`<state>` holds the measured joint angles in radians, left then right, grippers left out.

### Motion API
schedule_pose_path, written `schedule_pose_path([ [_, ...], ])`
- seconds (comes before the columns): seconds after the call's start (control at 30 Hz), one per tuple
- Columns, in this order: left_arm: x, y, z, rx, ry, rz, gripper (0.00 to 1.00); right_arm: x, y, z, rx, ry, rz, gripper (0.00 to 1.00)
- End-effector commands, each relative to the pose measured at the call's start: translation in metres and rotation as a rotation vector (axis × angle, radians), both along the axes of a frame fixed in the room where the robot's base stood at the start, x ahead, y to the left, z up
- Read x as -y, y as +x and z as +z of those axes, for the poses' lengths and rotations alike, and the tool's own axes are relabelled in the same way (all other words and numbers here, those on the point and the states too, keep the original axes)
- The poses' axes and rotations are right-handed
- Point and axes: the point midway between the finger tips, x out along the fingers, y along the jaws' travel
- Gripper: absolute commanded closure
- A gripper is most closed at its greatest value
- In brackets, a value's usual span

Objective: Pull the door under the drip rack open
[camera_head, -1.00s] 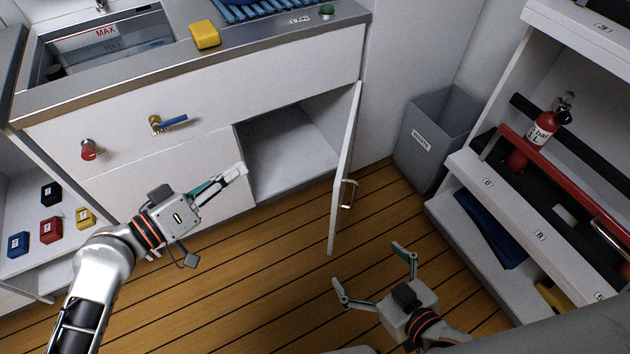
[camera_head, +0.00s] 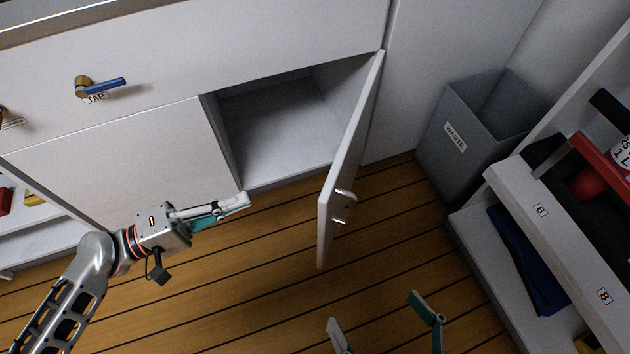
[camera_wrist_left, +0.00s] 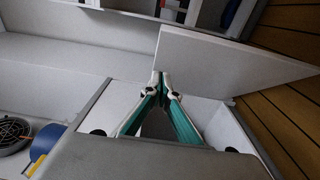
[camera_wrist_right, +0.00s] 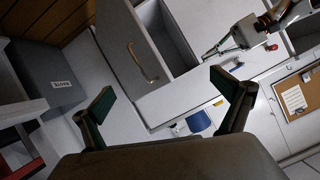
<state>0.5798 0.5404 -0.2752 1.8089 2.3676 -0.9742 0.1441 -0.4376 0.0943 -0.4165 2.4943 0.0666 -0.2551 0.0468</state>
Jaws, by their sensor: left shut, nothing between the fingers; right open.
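The white door (camera_head: 348,160) stands swung out from the cupboard, about at right angles to its front. The dark cupboard opening (camera_head: 280,125) shows to its left. Its metal handle (camera_head: 343,205) is on the door's right face, and it also shows in the right wrist view (camera_wrist_right: 145,63). My left gripper (camera_head: 244,201) is shut and empty, in front of the opening's lower left corner, apart from the door. Its closed fingers (camera_wrist_left: 160,80) show in the left wrist view. My right gripper (camera_head: 382,318) is open and empty, low in front of the door and apart from the handle.
A grey waste bin (camera_head: 475,135) stands right of the cupboard. A white shelf unit (camera_head: 520,200) with a red extinguisher is at the right edge. A blue tap lever (camera_head: 105,85) sticks out at upper left. Wooden floor (camera_head: 250,290) is clear before the door.

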Motion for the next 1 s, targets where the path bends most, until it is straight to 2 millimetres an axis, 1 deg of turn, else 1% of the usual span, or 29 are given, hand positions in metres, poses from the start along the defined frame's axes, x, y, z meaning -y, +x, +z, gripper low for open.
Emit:
schedule_pose_path([
  [0.03,-0.001,-0.004,-0.013,-0.019,-0.001,0.0,1.0,0.0,-0.001,-0.003,-0.008,0.01,-0.004,0.0],
  [0.17,0.003,-0.002,-0.012,-0.019,-0.003,0.001,1.0,-0.001,0.002,0.003,0.002,0.018,-0.008,0.0],
  [0.27,0.013,0.003,-0.009,-0.014,-0.006,0.001,1.0,-0.001,0.003,0.004,0.006,0.018,-0.008,0.0],
  [0.37,0.028,0.009,-0.008,-0.014,-0.006,0.0,1.0,-0.001,0.003,0.004,0.006,0.017,-0.007,0.0],
  [0.73,0.095,0.036,-0.009,-0.015,-0.005,0.0,1.0,0.001,0.003,0.004,0.008,0.006,-0.004,0.0],
  [0.9,0.117,0.024,-0.009,-0.016,-0.004,-0.001,1.0,0.003,0.004,0.005,0.013,-0.011,0.001,0.0],
  [1.0,0.124,0.021,-0.009,-0.016,-0.004,0.001,1.0,0.004,0.004,0.005,0.015,-0.017,0.003,0.0],
])
